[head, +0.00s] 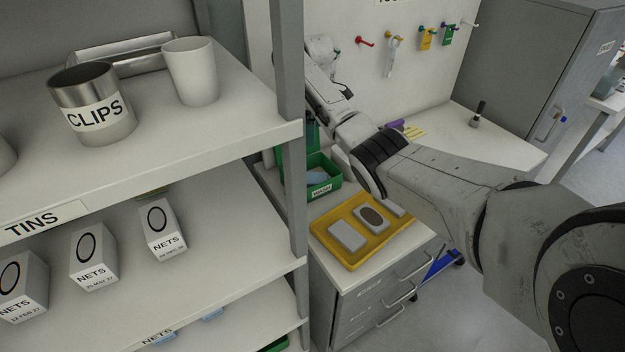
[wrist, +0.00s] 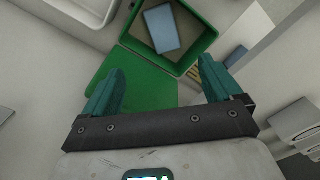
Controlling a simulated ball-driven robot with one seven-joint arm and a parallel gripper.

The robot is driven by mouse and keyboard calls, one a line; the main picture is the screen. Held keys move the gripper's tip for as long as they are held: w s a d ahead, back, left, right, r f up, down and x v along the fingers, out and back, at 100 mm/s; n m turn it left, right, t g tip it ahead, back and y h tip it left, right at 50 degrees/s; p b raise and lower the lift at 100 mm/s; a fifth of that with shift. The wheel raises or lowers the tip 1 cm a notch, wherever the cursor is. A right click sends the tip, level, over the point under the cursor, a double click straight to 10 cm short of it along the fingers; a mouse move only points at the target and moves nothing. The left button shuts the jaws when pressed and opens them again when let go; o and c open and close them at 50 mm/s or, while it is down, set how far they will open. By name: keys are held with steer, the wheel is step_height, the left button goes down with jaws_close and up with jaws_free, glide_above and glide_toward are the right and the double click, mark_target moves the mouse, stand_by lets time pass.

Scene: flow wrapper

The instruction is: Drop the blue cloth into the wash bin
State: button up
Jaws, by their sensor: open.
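A flat blue piece, which looks like the blue cloth (wrist: 161,28), lies inside a green open box (wrist: 197,51) in the wrist view. In the head view, a blue piece (head: 317,177) shows in a green labelled box (head: 321,190) on the counter behind the shelf post. The label is too small to read surely, so I cannot tell whether this is the wash bin. My gripper (wrist: 160,66) is open, with nothing between its teal fingers. The box is ahead of the fingertips, apart from them. In the head view the fingers are hidden or unclear.
A yellow tray (head: 321,232) with several blocks sits on the drawer cabinet. A shelf post (head: 292,130) stands left of my arm, beside shelves holding a CLIPS tin (head: 92,103) and a white cup (head: 191,71). A white tray (wrist: 98,10) shows in the wrist view.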

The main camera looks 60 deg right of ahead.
steer(key=shift+r, duration=1.9)
steer(key=shift+s+f, duration=0.1)
